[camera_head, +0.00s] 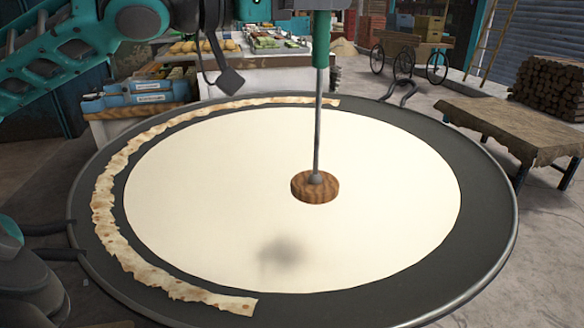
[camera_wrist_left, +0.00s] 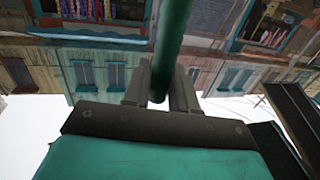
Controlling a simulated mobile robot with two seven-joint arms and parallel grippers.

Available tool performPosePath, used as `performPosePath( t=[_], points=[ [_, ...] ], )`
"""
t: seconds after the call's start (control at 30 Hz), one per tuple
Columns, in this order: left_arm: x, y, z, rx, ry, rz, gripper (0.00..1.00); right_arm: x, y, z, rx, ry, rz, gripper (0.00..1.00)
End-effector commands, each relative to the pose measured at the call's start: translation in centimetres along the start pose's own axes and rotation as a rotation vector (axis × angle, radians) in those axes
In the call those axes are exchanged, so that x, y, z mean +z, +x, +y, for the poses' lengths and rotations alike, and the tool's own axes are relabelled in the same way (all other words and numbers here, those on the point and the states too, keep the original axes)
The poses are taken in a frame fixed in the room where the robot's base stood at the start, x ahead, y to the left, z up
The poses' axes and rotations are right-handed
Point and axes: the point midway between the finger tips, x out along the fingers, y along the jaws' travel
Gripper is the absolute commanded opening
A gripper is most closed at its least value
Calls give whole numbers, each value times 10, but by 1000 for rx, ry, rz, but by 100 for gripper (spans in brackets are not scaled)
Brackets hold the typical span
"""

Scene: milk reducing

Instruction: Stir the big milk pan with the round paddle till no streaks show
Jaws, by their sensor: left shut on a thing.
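The big milk pan (camera_head: 489,225) is a wide dark dish filling most of the head view. Smooth cream-white milk (camera_head: 210,200) lies in it, and no streaks show on its surface. The round paddle (camera_head: 315,187) is a brown wooden disc on a thin metal rod with a green handle (camera_head: 321,42). The disc is over the milk, right of centre, and its shadow falls apart from it, so it appears raised. My left gripper (camera_wrist_left: 162,88) is shut on the green handle (camera_wrist_left: 172,45) in the left wrist view. My right gripper is not in view.
A ragged, browned cream strip (camera_head: 112,215) lies along the pan's left and back rim. Behind stand a counter with food trays (camera_head: 275,42) and blue boxes (camera_head: 150,92). A cloth-covered wooden table (camera_head: 520,125) stands at right, beyond the pan, near stacked firewood (camera_head: 552,85).

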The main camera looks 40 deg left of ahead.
Motion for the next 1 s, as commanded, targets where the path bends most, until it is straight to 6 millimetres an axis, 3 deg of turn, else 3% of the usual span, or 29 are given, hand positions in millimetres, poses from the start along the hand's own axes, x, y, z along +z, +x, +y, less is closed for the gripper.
performPosePath(
  t=[0.37,0.83,1.0],
  points=[
    [-1,-26,52,2,5,4,0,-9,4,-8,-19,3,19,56],
    [3,-38,79,0,2,-2,0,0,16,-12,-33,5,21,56],
    [4,-51,104,-2,10,2,0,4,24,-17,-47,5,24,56]
  ],
)
